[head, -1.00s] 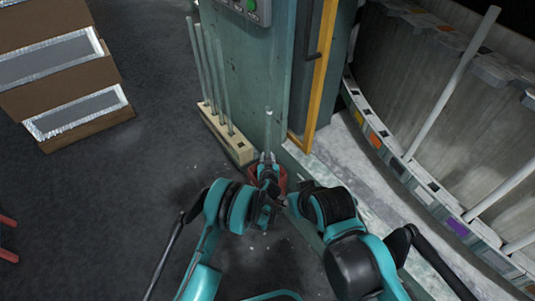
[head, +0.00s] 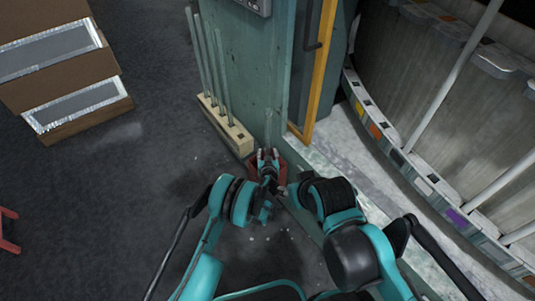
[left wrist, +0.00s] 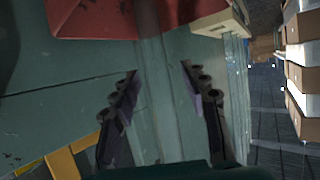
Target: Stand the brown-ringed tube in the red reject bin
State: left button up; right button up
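A pale, translucent tube (head: 268,125) stands about upright above my left gripper; no brown ring can be made out on it. My left gripper (head: 267,155) is open, its fingertips apart at the tube's lower part. In the left wrist view its two spread fingers (left wrist: 158,72) have a see-through vertical band between them, which looks like the tube. The red reject bin (head: 283,168) is just behind the gripper and partly hidden by it; its red side (left wrist: 95,18) shows in the left wrist view. The tube's foot is hidden. My right gripper is mostly hidden by its arm.
A wooden rack (head: 236,136) with several tubes stands left of the bin, against a green cabinet (head: 245,75). A yellow frame (head: 321,65) and the curved machine (head: 420,180) are to the right. Brown boxes (head: 60,75) stand at far left. Dark floor between is clear.

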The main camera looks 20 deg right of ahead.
pick_arm(q)
jog(key=v, duration=0.7)
jog(key=shift+s+a+r, duration=0.1)
jog(key=shift+s, duration=0.1)
dwell(0.9)
